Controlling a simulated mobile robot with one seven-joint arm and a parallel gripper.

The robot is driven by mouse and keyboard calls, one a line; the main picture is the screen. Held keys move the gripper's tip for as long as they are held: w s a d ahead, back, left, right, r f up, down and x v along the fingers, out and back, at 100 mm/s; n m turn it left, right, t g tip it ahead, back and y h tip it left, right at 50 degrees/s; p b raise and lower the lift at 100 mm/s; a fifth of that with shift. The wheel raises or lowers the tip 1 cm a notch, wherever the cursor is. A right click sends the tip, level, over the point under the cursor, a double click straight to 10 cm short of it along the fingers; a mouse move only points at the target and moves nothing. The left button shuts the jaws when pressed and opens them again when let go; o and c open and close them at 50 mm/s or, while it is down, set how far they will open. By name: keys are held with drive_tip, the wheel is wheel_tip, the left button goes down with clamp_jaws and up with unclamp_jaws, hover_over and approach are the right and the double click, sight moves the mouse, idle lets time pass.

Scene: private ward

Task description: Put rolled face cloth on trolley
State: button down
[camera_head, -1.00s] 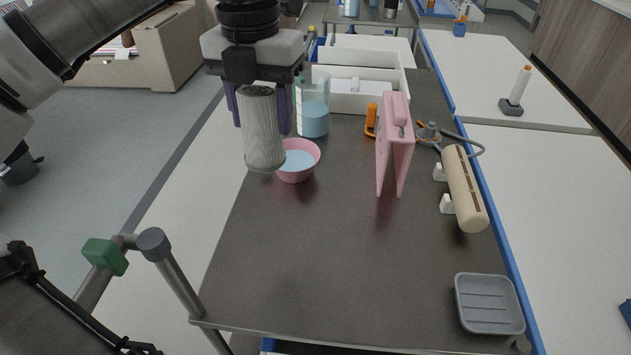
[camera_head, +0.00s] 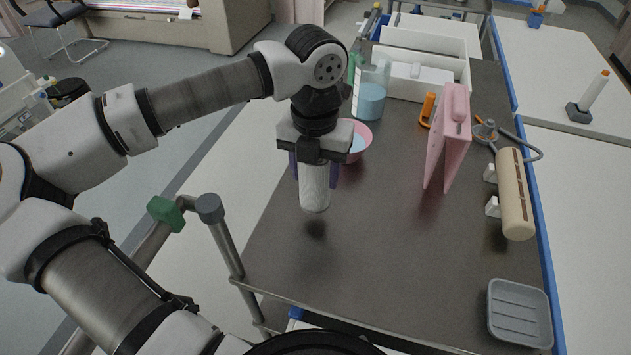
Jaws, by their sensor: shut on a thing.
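The rolled face cloth (camera_head: 315,188) is a pale grey-white ribbed cylinder, held upright. My gripper (camera_head: 315,168) is shut on its upper part, with a dark purple finger on each side. The cloth hangs over the left part of the dark trolley top (camera_head: 385,255), in front of the pink bowl. A dark shadow lies below the cloth on the top, and its lower end looks a little above the surface. The gripper hides the upper end of the cloth and part of the bowl.
A pink bowl (camera_head: 361,143), a blue-filled beaker (camera_head: 370,95) and a white divided box (camera_head: 422,62) stand behind. A pink folder (camera_head: 447,140), an orange item (camera_head: 428,108), a beige roll (camera_head: 515,195) and a grey dish (camera_head: 519,313) are to the right. The trolley's front middle is clear.

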sight(315, 185)
wheel_tip(315, 185, down, 4)
drive_tip(key=shift+f+p, duration=0.1)
drive_tip(key=shift+p, duration=0.25)
drive_tip(key=shift+f+b, duration=0.25)
drive_tip(key=shift+b, duration=0.1)
drive_tip(key=c, duration=0.6)
unclamp_jaws()
drive_tip(key=shift+r, duration=0.1)
drive_tip(key=shift+r, duration=0.15)
drive_tip(key=shift+r+p, duration=0.2)
drive_tip(key=shift+p, duration=0.25)
wheel_tip(315, 185, up, 12)
drive_tip(key=shift+f+b, duration=0.2)
drive_tip(key=shift+b, duration=0.9)
